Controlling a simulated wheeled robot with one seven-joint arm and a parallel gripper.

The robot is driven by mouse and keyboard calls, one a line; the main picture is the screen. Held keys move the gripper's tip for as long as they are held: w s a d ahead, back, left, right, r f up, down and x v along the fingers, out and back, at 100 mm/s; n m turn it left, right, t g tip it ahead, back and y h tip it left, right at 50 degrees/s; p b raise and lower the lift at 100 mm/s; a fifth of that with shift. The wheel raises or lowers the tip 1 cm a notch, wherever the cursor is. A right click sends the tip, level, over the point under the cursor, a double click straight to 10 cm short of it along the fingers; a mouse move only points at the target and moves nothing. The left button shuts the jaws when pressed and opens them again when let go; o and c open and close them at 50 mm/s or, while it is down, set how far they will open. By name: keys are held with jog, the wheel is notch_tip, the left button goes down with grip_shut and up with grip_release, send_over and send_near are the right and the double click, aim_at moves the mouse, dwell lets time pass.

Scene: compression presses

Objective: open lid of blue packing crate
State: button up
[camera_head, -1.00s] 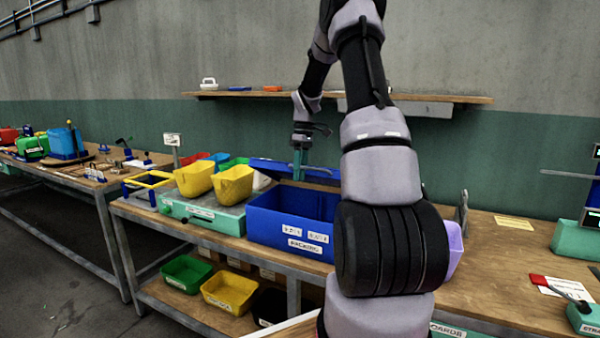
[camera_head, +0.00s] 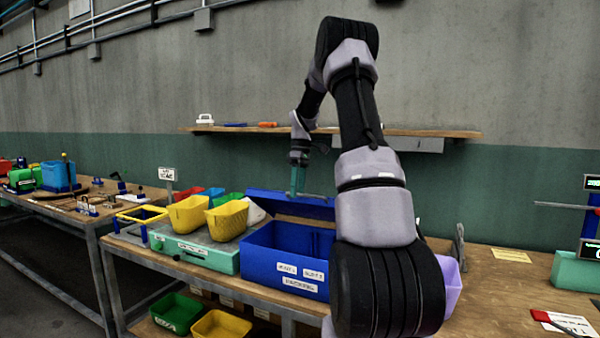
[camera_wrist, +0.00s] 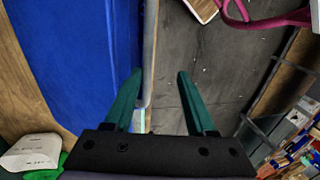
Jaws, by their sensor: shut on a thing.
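The blue packing crate (camera_head: 262,262) stands on the workbench with white labels on its front, and its inside shows. Its blue lid (camera_head: 275,202) is raised at the back of the crate, tilted up. My gripper (camera_head: 297,180) is at the lid's upper edge, with its green fingers pointing down. In the wrist view the lid (camera_wrist: 75,60) fills the left side. A grey bar (camera_wrist: 149,50) along its edge runs between the fingers of my gripper (camera_wrist: 158,74), which is shut on it. The exact contact is hard to see. My arm covers the crate's right side.
Yellow bins (camera_head: 188,214) sit on a green case (camera_head: 205,258) left of the crate. A purple container (camera_head: 453,285) is to its right, partly behind my arm. A wall shelf (camera_head: 420,132) runs behind and above. Bench space at right is partly clear.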

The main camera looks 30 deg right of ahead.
notch_tip(320, 180, up, 6)
jog(key=w+d, duration=0.1)
jog(key=shift+w+d, duration=0.15)
jog(key=shift+d, duration=0.1)
dwell(0.4)
jog(key=shift+f, duration=0.15)
